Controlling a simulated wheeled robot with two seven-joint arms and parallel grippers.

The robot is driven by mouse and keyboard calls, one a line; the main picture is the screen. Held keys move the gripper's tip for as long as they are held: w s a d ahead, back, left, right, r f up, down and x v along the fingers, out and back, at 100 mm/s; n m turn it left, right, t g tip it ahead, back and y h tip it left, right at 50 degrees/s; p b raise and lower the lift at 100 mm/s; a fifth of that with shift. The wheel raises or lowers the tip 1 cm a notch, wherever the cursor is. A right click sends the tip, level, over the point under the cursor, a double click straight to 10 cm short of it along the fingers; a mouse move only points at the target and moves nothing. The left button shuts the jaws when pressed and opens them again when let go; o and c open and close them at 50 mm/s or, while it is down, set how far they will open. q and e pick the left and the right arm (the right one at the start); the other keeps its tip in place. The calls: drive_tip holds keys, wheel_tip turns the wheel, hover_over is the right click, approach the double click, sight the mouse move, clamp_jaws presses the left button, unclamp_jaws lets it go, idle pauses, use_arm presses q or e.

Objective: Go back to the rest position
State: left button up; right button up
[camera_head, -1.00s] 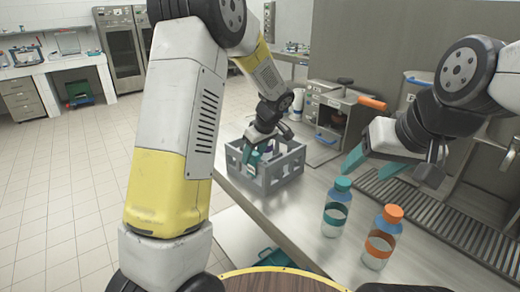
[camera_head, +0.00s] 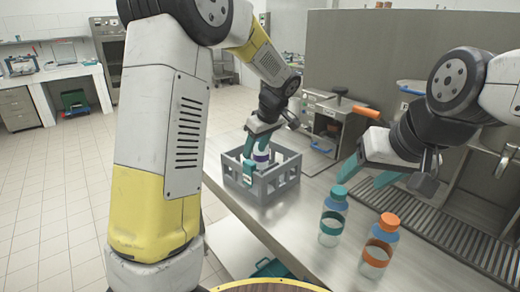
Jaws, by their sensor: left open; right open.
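My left gripper (camera_head: 254,152) is open and points down over the grey crate (camera_head: 272,187). A bottle with a purple band (camera_head: 262,155) stands in the crate beside the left fingers; the fingers partly hide it. My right gripper (camera_head: 362,178) is open and empty, its teal fingers pointing left and down above the counter. Just below it stands a bottle with a teal cap (camera_head: 333,215), upright. To its right is a bottle with an orange cap (camera_head: 379,245), also upright. I cannot tell whether the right fingers are clear of the teal cap in depth.
The metal counter (camera_head: 300,262) runs under the crate and bottles. A machine with an orange handle (camera_head: 366,113) stands behind. A slotted drain strip (camera_head: 455,232) lies at the right. Open tiled floor (camera_head: 55,200) is at the left.

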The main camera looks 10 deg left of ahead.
use_arm(q)
drive_tip(key=s+a+r+m+t+h, duration=0.1)
drive_tip(key=s+r+m+h, duration=0.1)
drive_tip(key=s, duration=0.7)
drive_tip(key=s+a+r+m+t+h, duration=0.1)
drive_tip(key=s+r+m, duration=0.3)
drive_tip(key=s, duration=0.4)
drive_tip(key=s+a+r+m+t+h, duration=0.1)
drive_tip(key=s+r+m, duration=0.3)
drive_tip(key=s, duration=0.5)
drive_tip(key=shift+s+a+m+h, duration=0.3)
drive_tip(key=shift+a+h, duration=0.25)
drive_tip(key=shift+h, duration=0.25)
